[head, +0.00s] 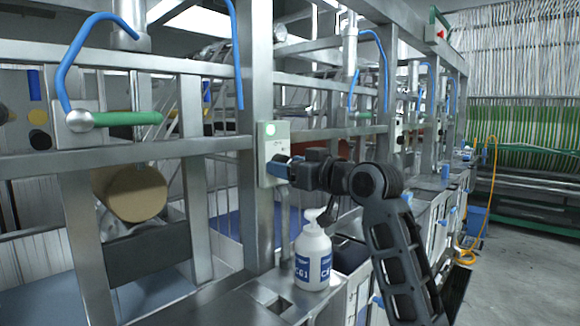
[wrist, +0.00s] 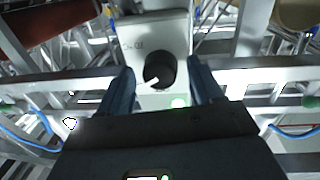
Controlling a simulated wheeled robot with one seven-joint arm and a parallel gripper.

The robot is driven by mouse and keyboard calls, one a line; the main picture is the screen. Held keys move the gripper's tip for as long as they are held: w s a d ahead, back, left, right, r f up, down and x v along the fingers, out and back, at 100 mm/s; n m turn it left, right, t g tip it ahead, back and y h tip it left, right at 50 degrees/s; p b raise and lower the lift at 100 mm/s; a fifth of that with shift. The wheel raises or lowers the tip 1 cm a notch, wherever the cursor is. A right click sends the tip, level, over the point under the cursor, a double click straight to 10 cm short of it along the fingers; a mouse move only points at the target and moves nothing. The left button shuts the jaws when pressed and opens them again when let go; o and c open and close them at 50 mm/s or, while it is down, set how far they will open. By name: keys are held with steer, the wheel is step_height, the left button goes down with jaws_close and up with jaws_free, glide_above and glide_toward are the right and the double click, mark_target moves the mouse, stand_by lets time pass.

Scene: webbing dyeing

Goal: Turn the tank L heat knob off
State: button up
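The heat knob (wrist: 160,68) is a round black knob with a white pointer mark, on a pale control box (wrist: 182,28). In the wrist view the pointer is toward the lower left of the knob. In the head view the control box (head: 266,140) is fixed to a steel post, and the knob is hidden behind my gripper (head: 281,168). In the wrist view my gripper (wrist: 162,70) is open, with one blue finger on each side of the knob. Gaps show between the fingers and the knob; I cannot tell how far its tips are from the box.
A green lamp (head: 270,129) glows on the box. A white bottle (head: 313,257) stands on the metal ledge below my arm. Steel rails and posts surround the box. Floor (head: 510,260) is open at right.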

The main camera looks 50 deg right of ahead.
steer(key=c, duration=1)
steer(key=shift+o, duration=0.2)
steer(key=shift+f+b, duration=0.1)
steer(key=shift+b, duration=0.25)
steer(key=shift+d+n+t+y+b, duration=0.1)
steer(key=shift+n+t+y+b, duration=0.15)
steer(key=shift+n+b, duration=2.95)
steer(key=shift+d+n+t+y+b, duration=0.15)
steer(key=shift+n+t+b, duration=0.1)
steer(key=shift+n+b, duration=2.9)
steer(key=shift+a, duration=0.1)
